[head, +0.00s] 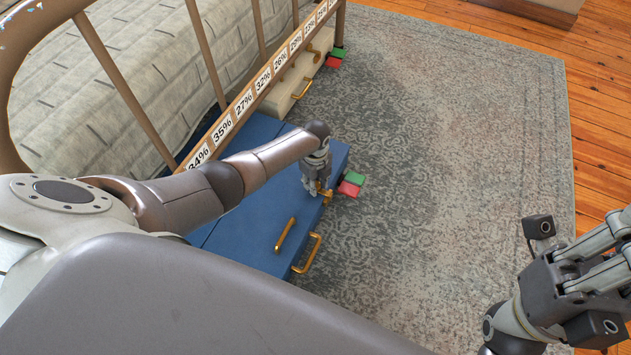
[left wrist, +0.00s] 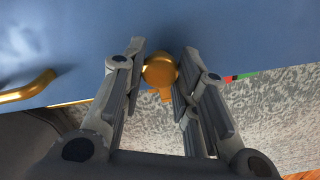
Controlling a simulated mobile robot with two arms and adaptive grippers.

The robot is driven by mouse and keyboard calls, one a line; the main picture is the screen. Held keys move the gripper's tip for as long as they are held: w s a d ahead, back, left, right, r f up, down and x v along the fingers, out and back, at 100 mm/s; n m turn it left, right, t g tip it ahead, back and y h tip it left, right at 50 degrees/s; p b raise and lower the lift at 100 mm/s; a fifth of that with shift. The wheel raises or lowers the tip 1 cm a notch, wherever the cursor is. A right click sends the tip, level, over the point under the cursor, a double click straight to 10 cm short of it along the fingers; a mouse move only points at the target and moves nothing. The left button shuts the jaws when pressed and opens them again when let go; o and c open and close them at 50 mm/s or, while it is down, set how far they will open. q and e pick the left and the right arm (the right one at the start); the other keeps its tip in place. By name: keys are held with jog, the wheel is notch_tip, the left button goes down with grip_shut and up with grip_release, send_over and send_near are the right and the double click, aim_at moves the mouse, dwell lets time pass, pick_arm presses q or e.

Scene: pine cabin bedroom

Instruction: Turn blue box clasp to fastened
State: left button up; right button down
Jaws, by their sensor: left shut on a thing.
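The blue box (head: 255,215) lies on the floor beside the bed, and its blue face fills the upper part of the left wrist view (left wrist: 230,35). Its gold clasp (left wrist: 160,72) is a rounded knob with a small tab pointing down in that picture. My left gripper (left wrist: 160,78) is shut on the clasp, one finger on each side. In the head view the left gripper (head: 318,185) covers most of the clasp at the box's edge. A red tag (head: 348,189) and a green tag (head: 353,179) are beside it. My right gripper (head: 595,285) is at the lower right, away from the box.
Gold handles (head: 285,235) are on the blue box near the clasp. A cream box (head: 290,82) with its own handles and tags stands farther back. The bed's metal rail (head: 250,95) with percentage labels runs above the boxes. The patterned rug (head: 450,140) is clear.

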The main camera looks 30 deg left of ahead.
pick_arm(q)
jog(key=o, duration=1.1)
jog(key=shift+c, duration=0.2)
jog(key=shift+r, duration=0.1)
notch_tip(320, 180, up, 12)
